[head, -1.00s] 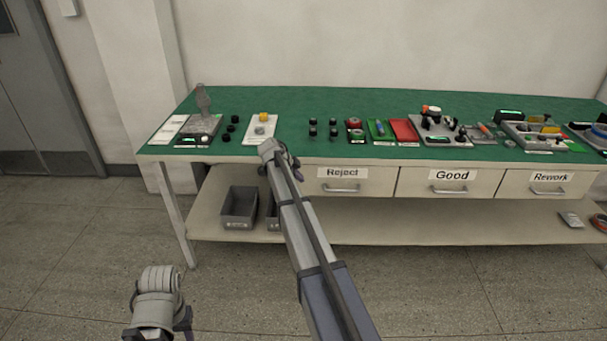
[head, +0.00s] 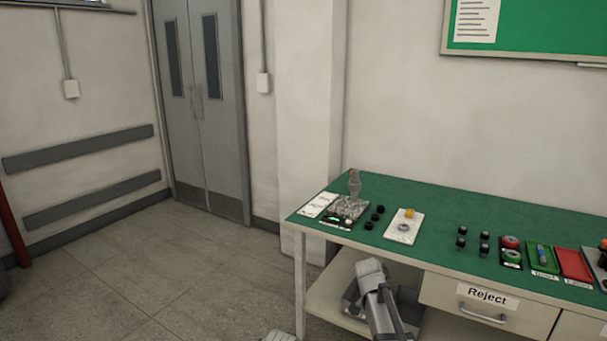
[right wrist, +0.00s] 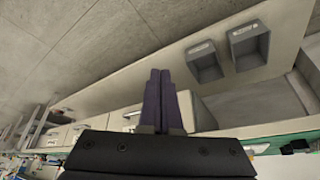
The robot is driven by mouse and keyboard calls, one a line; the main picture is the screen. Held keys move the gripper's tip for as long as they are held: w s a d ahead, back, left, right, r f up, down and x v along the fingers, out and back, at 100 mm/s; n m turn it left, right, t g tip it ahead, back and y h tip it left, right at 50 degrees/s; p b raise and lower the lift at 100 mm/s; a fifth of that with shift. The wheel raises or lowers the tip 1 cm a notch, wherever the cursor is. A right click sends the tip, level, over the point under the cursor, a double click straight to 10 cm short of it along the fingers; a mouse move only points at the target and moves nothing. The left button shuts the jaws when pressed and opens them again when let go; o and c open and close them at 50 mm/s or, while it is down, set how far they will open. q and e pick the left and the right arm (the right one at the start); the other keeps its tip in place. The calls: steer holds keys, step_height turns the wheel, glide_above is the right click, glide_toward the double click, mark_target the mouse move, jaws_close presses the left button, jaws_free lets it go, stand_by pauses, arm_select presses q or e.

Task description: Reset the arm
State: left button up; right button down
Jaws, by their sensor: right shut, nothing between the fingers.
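My right arm (head: 378,300) rises from the bottom of the head view, its wrist just in front of the table's front edge, left of the Reject drawer (head: 485,299). In the right wrist view my right gripper (right wrist: 160,74) shows two purple fingers pressed together with nothing between them. In the head view its fingers are hidden behind the wrist. Only a small sliver of my left arm (head: 278,336) shows at the bottom edge; the left fingers are out of sight.
The green-topped table (head: 440,225) holds a grey fixture (head: 349,208), a white card (head: 404,226), several black parts, a green tray (head: 543,258) and a red tray (head: 574,265). Grey bins (right wrist: 249,46) sit on its lower shelf. Open floor (head: 150,270) and double doors (head: 205,110) lie left.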

steer(key=s+a+f+n+g+y, duration=0.1)
steer(key=s+a+n+y, duration=0.1)
steer(key=s+a+n, duration=0.95)
steer(key=s+a+f+n+g+y, duration=0.1)
steer(key=s+a+n, duration=0.6)
steer(key=s, duration=0.8)
step_height(320, 180, up, 12)
steer(key=a+p, duration=0.1)
steer(key=p, duration=1.1)
steer(key=shift+a+r+m, duration=0.25)
steer(key=shift+a+m, duration=0.05)
steer(key=shift+m, duration=0.15)
